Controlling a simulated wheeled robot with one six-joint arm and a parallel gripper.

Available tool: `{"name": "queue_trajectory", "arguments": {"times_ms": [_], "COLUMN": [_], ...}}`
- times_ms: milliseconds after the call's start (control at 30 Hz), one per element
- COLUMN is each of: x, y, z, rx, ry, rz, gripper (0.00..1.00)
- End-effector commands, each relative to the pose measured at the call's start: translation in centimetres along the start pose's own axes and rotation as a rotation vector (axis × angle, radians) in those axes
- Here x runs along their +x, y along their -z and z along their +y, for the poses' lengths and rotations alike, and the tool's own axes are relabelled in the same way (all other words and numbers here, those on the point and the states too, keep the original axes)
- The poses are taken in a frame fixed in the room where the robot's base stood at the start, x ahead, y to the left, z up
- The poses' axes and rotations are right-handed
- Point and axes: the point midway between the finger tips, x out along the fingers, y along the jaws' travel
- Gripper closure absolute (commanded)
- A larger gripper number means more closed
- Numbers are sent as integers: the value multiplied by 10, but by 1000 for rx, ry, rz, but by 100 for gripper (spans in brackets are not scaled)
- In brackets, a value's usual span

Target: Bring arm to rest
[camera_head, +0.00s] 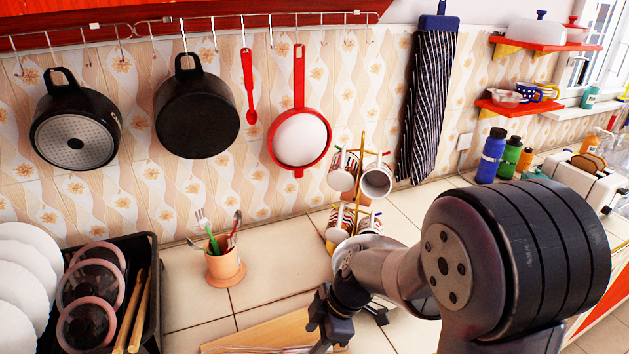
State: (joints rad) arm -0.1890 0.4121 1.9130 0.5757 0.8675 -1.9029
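My arm comes in from the right, with a large dark joint in the foreground. My gripper (334,318) is low in the middle, over the counter near a wooden board (262,335). Its fingers are small and partly hidden, so I cannot tell whether it is open or shut. Two black pans hang from the wall rail: a left pan (75,125) with a light speckled base and a right pan (197,117) with a dark base. Both hang well apart from my gripper.
A red strainer (299,140), a red spoon (249,90) and a striped apron (428,100) hang on the wall. A mug stand (361,190) stands close behind my arm. A utensil pot (224,262) and a black dish rack (150,300) are left. Bottles (491,155) stand at right.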

Motion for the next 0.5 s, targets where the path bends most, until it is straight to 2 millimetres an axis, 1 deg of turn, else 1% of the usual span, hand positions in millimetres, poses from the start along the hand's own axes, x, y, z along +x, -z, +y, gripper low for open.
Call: {"name": "queue_trajectory", "arguments": {"times_ms": [33, 367, 400, 500], "x": [-13, -74, -73, -81], "y": [6, 34, 28, 21], "z": [0, 1, 0, -2], "rx": [-1, -2, -22, -64], "ry": [-2, -3, -3, -10], "rz": [0, 0, -27, -87], "gripper": [55, 55, 55, 55]}}
